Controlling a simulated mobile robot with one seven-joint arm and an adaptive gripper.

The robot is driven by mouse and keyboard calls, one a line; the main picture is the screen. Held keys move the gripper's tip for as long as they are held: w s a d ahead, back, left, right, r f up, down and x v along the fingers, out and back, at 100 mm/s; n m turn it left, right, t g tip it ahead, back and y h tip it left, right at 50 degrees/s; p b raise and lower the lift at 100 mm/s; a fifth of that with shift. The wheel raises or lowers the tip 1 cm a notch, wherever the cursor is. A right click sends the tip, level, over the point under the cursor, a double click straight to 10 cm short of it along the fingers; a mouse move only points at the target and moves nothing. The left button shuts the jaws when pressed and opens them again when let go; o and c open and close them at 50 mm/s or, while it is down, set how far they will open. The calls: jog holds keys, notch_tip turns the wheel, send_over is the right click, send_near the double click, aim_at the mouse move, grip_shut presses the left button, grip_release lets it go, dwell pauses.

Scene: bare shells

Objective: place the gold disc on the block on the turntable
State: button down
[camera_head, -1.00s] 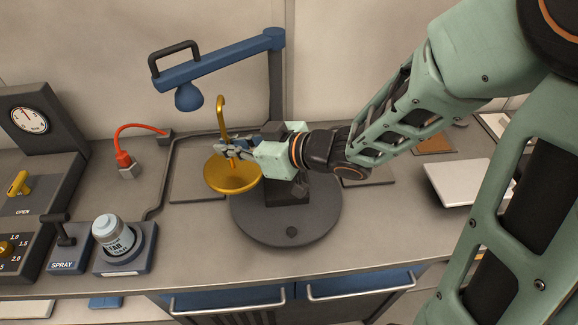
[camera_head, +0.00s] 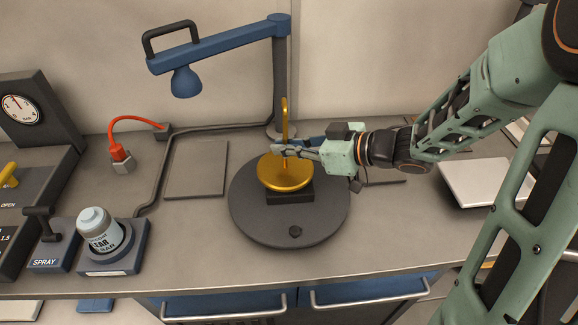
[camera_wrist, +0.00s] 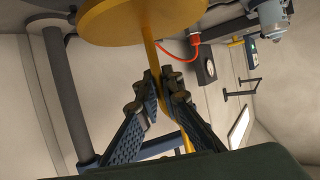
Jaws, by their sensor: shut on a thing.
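The gold disc (camera_head: 284,177) has a tall gold stem with a hook at its top. My gripper (camera_head: 284,149) is shut on this stem, just above the disc. In the wrist view my two fingers (camera_wrist: 163,92) close around the stem and the disc (camera_wrist: 135,15) shows at the top. The dark block (camera_head: 290,197) stands on the round grey turntable (camera_head: 255,218). The disc appears over the block, overlapping its top in the head view. I cannot tell whether they touch.
A blue lamp arm (camera_head: 215,50) on a grey post (camera_head: 281,85) rises behind the turntable. A flat grey plate (camera_head: 196,170) lies left of it. A bottle (camera_head: 100,230) stands on a stand at the front left, near a red cable plug (camera_head: 121,155). A white tray (camera_head: 485,182) is at the right.

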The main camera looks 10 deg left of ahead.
aim_at(273, 159)
jog(key=shift+w+d+f, duration=0.15)
jog(key=shift+f, duration=0.1)
jog(key=f+b, duration=0.2)
jog(key=b, duration=0.1)
jog(key=f+b, duration=0.1)
jog(key=b, duration=0.1)
jog(key=shift+w+d+f, duration=0.15)
jog(key=shift+d+f, duration=0.1)
jog(key=shift+f, duration=0.05)
jog(key=shift+f, duration=0.2)
jog(key=c, duration=2.1)
grip_release()
